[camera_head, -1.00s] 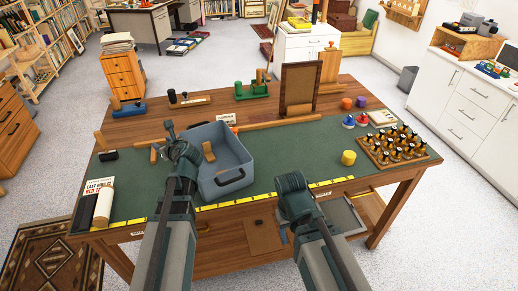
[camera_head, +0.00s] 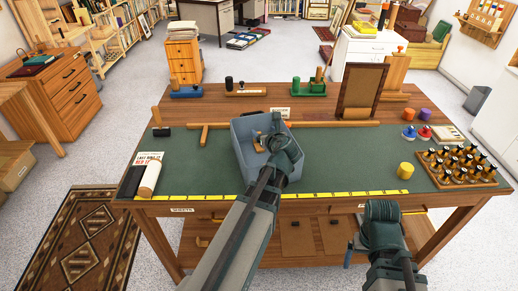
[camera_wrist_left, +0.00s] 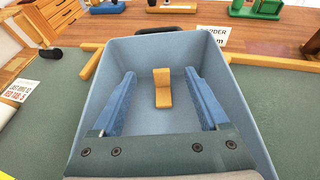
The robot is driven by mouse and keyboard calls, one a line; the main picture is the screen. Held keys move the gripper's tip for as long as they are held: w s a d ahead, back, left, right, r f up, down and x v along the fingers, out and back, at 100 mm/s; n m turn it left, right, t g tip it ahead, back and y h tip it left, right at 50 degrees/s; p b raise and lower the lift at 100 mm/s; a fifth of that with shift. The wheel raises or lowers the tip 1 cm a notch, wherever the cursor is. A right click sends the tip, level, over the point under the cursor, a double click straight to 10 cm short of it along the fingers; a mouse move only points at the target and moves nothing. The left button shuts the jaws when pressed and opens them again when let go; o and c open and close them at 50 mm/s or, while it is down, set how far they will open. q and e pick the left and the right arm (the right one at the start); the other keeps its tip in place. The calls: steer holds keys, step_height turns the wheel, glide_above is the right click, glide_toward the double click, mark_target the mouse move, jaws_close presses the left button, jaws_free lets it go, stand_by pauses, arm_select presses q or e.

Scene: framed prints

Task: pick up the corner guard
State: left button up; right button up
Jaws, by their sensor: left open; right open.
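The corner guard, a small tan L-shaped wooden piece (camera_wrist_left: 162,88), stands inside a grey-blue bin (camera_wrist_left: 245,125) in the left wrist view. In the head view the guard (camera_head: 258,143) shows near the bin's (camera_head: 243,160) inner floor, partly behind my left arm. My left gripper (camera_wrist_left: 160,100) is open over the bin, with one blue finger on each side of the guard in the picture and gaps between. In the head view my left wrist covers the bin's right part. My right gripper (camera_head: 352,250) is low in front of the table edge, mostly hidden by its wrist, and holds nothing visible.
A wooden mallet (camera_head: 203,132) lies left of the bin. A yellow ruler strip (camera_head: 330,195) runs along the table's front edge. A frame (camera_head: 362,90) stands behind right. A yellow cylinder (camera_head: 405,170) and a rack (camera_head: 460,165) stand right. Green mat is clear between.

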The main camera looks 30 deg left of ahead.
arm_select(q)
steer(key=f+b, duration=0.2)
steer(key=f, duration=0.1)
steer(key=f+b, duration=0.1)
steer(key=shift+w+a+f, duration=0.2)
steer(key=shift+w+a, duration=0.25)
steer(key=b+x, duration=0.2)
steer(key=x, duration=0.4)
steer(key=shift+a+b, duration=0.1)
steer(key=shift+b, duration=0.25)
jaws_close()
